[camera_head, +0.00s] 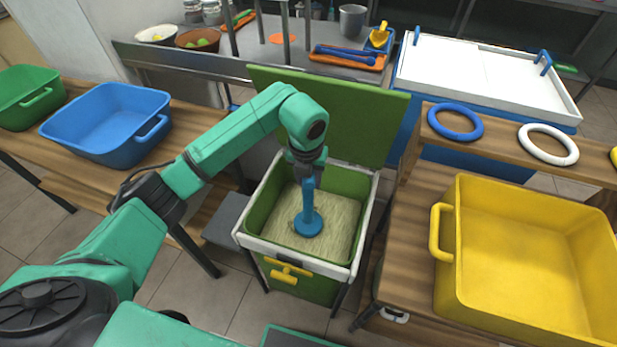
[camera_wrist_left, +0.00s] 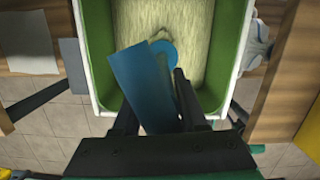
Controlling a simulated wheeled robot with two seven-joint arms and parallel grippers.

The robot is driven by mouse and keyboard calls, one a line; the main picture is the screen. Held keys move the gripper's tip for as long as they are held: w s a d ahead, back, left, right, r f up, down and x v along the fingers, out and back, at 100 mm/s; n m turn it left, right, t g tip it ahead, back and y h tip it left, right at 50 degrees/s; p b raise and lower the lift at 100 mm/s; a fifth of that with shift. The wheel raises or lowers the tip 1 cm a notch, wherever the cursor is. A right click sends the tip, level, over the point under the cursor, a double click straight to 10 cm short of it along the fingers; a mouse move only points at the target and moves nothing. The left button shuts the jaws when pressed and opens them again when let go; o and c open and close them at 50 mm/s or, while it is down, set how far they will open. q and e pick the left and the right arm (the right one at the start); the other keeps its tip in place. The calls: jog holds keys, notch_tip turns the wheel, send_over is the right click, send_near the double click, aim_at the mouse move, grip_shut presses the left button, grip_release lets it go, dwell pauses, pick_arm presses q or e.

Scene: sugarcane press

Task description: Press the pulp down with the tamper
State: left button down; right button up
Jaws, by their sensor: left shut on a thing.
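The blue tamper (camera_head: 308,212) stands nearly upright inside the green press box (camera_head: 271,202), its round foot at the surface of the pulp (camera_head: 335,222). I cannot tell how hard it touches. My left gripper (camera_head: 307,180) is shut on the tamper's handle from above. In the left wrist view the tamper's handle (camera_wrist_left: 143,85) runs between the fingers of my left gripper (camera_wrist_left: 155,110), with the round foot beyond on pale, fibrous pulp (camera_wrist_left: 195,50). The box has a white rim, and its green lid (camera_head: 335,115) stands open behind. My right gripper is not in view.
A yellow bin (camera_head: 520,260) stands on the wooden table at right, below a shelf with a blue ring (camera_head: 455,121) and a white ring (camera_head: 548,144). A blue basin (camera_head: 105,122) and a green basin (camera_head: 25,95) stand on the left table.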

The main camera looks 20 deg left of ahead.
aim_at(308, 196)
pick_arm(q)
jog(key=shift+f+b, duration=1.8)
jog(key=shift+f, duration=0.8)
jog(key=shift+f+b, duration=0.7)
jog(key=shift+f, duration=0.3)
notch_tip(308, 196, up, 22)
jog(key=p, duration=1.5)
jog(key=shift+r+p, duration=0.1)
jog(key=shift+p, duration=0.2)
